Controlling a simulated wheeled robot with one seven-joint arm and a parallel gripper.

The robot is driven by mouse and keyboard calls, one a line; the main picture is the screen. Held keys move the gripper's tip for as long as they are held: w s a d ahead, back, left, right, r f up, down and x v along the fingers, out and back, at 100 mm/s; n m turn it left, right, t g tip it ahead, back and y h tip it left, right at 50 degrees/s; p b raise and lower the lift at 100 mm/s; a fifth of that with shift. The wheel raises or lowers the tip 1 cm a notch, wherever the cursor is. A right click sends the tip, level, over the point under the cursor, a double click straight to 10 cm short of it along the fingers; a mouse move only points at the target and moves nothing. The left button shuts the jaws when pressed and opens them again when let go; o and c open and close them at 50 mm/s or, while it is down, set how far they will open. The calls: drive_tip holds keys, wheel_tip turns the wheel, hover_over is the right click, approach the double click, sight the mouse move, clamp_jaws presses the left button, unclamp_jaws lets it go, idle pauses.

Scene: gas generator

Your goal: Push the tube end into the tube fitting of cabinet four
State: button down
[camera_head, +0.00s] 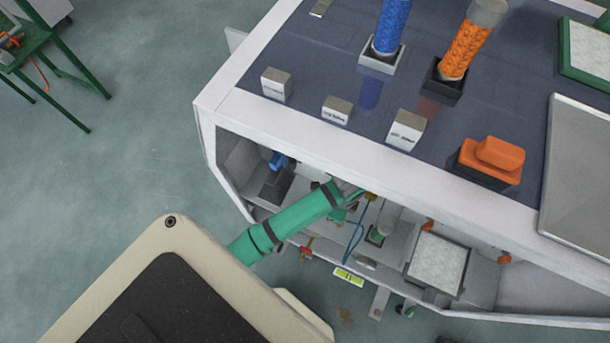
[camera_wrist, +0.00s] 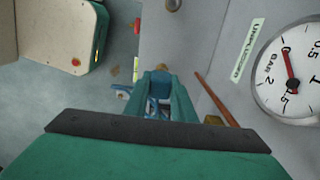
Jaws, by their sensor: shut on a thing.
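My gripper (camera_head: 357,194) is at the end of my green arm, inside the open front of the white and grey cabinet (camera_head: 225,112). In the wrist view my gripper (camera_wrist: 160,80) is shut on the tube end, which shows as a small brass-coloured piece (camera_wrist: 160,68) between the teal fingers. The thin blue tube (camera_head: 353,240) hangs down from the gripper in the head view. A small round brass-coloured part (camera_wrist: 173,5), possibly the tube fitting, shows at the top of the wrist view, apart from the fingertips. Its opening is not clear.
A pressure gauge (camera_wrist: 290,70) and a label (camera_wrist: 248,50) are at the right of the wrist view. A brown rod (camera_wrist: 215,98) slants close beside the fingers. The cabinet's top edge (camera_head: 330,150) overhangs the compartment. A white-topped box (camera_head: 437,263) stands right of the gripper.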

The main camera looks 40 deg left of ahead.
drive_tip(key=shift+d, duration=0.15)
drive_tip(key=shift+f, duration=0.15)
drive_tip(key=shift+w+d+f, duration=0.25)
drive_tip(key=shift+d+f, duration=0.05)
drive_tip(key=shift+f, duration=0.25)
drive_tip(key=shift+w+d+f, duration=0.25)
drive_tip(key=shift+d+f, duration=0.05)
drive_tip(key=shift+f, duration=0.25)
drive_tip(key=shift+w, duration=0.1)
idle(0.5)
drive_tip(key=shift+f, duration=1.5)
idle(0.4)
drive_tip(key=c, duration=1.4)
unclamp_jaws()
wheel_tip(320, 180, up, 11)
